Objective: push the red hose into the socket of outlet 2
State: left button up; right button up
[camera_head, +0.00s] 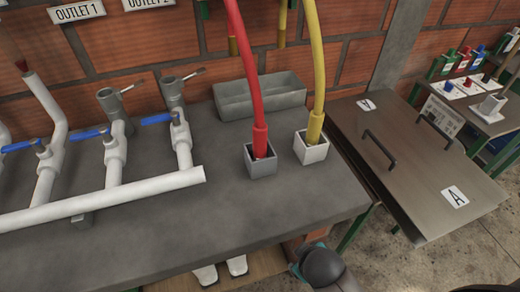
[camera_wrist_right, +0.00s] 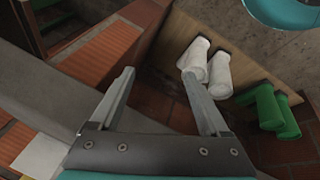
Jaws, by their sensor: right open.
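The red hose (camera_head: 247,75) comes down from above in the head view, its lower end standing in a small grey box (camera_head: 261,167) on the bench. The "OUTLET 2" sign (camera_head: 148,3) is on the wall, cut by the top edge. Below and right of it is an empty-looking grey upturned socket (camera_head: 172,91) above a white pipe with a blue handle. A similar socket (camera_head: 108,99) stands below the "OUTLET 1" sign (camera_head: 77,11). My right gripper (camera_wrist_right: 158,75) is open and empty in its wrist view, away from the hose. My left gripper is not in view.
A yellow hose (camera_head: 317,70) stands in a white box (camera_head: 311,151) right beside the red one. A grey trough (camera_head: 262,96) is behind them. White pipes (camera_head: 115,197) cross the bench's left part. Boot-like white objects (camera_head: 205,275) lie below the bench edge. A lidded table is at right.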

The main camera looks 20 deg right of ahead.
aim_at(259, 124)
jog(key=w+d+r+n+t+h, duration=0.2)
jog(key=w+r+n, duration=0.1)
jog(key=r, duration=0.3)
jog(key=w+d+r+n+t+h+p, duration=0.1)
jog(key=w+r+n+t+h, duration=0.1)
jog(key=r+n, duration=0.3)
jog(key=w+d+r+n+t+h, duration=0.1)
jog(key=w+d+r+n+t, duration=0.15)
jog(key=r, duration=0.45)
jog(key=w+a+r+n+t+y, duration=0.25)
jog(key=a+n, duration=0.25)
jog(key=n, duration=0.5)
jog(key=w+a+r+n+t+y, duration=0.2)
jog(key=w+a+n+t, duration=0.15)
jog(key=a+n, duration=0.4)
jog(key=shift+n+t, duration=0.45)
jog(key=shift+n, duration=0.45)
jog(key=w+d, duration=0.1)
jog(key=w, duration=0.1)
jog(key=w+d+p, duration=0.1)
jog(key=w, duration=0.2)
jog(key=w+d, duration=0.1)
jog(key=w, duration=0.2)
jog(key=shift+w+d+f, duration=0.1)
jog(key=shift+w+d, duration=0.05)
jog(key=shift+w, duration=2.85)
grip_shut()
